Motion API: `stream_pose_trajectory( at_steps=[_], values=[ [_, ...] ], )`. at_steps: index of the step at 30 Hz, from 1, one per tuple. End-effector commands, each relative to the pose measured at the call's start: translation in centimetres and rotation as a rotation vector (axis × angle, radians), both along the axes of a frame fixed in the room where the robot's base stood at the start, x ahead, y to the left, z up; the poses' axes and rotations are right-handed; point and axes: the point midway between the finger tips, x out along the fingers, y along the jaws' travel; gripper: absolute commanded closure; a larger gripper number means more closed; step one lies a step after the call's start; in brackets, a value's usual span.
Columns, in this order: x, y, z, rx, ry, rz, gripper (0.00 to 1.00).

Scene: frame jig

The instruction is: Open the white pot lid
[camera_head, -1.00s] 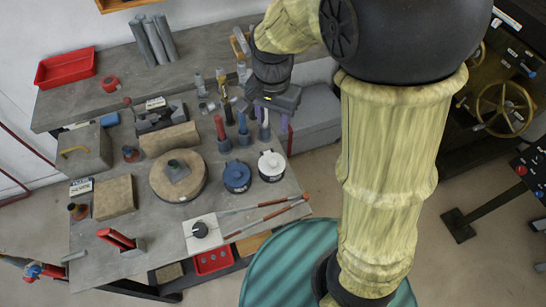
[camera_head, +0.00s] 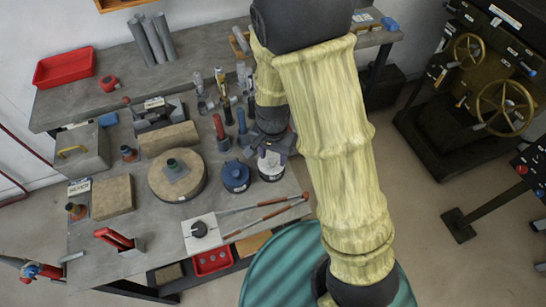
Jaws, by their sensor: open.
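The white-lidded pot (camera_head: 271,171) stands near the right edge of the workbench, beside a similar pot with a blue lid (camera_head: 235,175). I cannot tell whether the fingers touch the lid. The lid appears to sit on its pot.
The workbench (camera_head: 150,235) is crowded. A round wooden block (camera_head: 160,187) lies left of the pots, long-handled tongs (camera_head: 262,222) lie in front, and upright tools with red and blue handles (camera_head: 220,132) stand behind.

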Motion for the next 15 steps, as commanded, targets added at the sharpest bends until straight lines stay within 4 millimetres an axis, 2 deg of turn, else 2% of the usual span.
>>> stream_pose_trajectory(
  at_steps=[4,13,15],
  values=[
    [-0.05,-0.07,-1.32,-0.001,0.002,0.0,0.55],
    [-0.05,0.03,-1.49,0.0,0.0,0.002,0.55],
    [-0.04,0.03,-1.49,0.0,0.0,0.002,0.69]
  ],
)
